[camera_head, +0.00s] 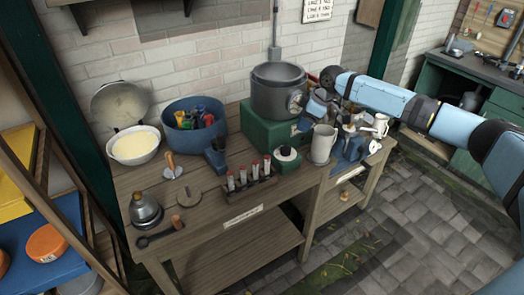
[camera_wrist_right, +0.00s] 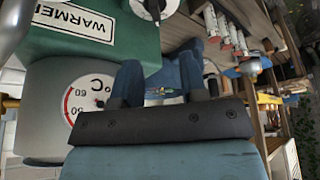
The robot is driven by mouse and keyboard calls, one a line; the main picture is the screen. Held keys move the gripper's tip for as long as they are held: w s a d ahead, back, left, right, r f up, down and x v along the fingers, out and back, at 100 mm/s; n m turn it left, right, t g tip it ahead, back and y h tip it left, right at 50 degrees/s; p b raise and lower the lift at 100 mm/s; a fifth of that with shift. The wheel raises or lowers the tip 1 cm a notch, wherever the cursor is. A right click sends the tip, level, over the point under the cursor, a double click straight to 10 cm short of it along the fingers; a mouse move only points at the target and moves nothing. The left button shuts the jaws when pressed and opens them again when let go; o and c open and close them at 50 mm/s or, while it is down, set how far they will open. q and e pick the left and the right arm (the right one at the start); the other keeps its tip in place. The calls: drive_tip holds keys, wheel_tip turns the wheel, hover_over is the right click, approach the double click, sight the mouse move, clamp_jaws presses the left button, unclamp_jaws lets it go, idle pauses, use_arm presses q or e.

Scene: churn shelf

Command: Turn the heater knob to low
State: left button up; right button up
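The green warmer (camera_head: 268,130) stands at the back of the wooden bench with a grey pot (camera_head: 278,92) on top. In front of it is a small green unit with a white disc and black knob (camera_head: 287,152), which looks like the heater knob. In the right wrist view, the knob (camera_wrist_right: 153,8) shows at the top edge, partly cut off; its setting is unreadable. My right gripper (camera_head: 312,108) is beside the pot's right front, above the knob. In the wrist view its blue fingers (camera_wrist_right: 161,78) are apart with nothing between them. My left gripper is out of view.
A pot thermometer dial (camera_wrist_right: 88,100) is close to my right gripper. A rack of red-topped tubes (camera_head: 250,184), a grey mug (camera_head: 323,144) and a blue machine (camera_head: 352,150) stand around the knob. A blue tub of tools (camera_head: 194,122) is left of the warmer.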

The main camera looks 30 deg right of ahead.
sight(286, 146)
drive_tip(key=x, duration=0.8)
drive_tip(key=p+x, duration=0.1)
drive_tip(key=x, duration=0.3)
drive_tip(key=shift+w+d+f, duration=0.1)
drive_tip(key=shift+w+f, duration=0.1)
drive_tip(key=shift+w, duration=0.2)
clamp_jaws()
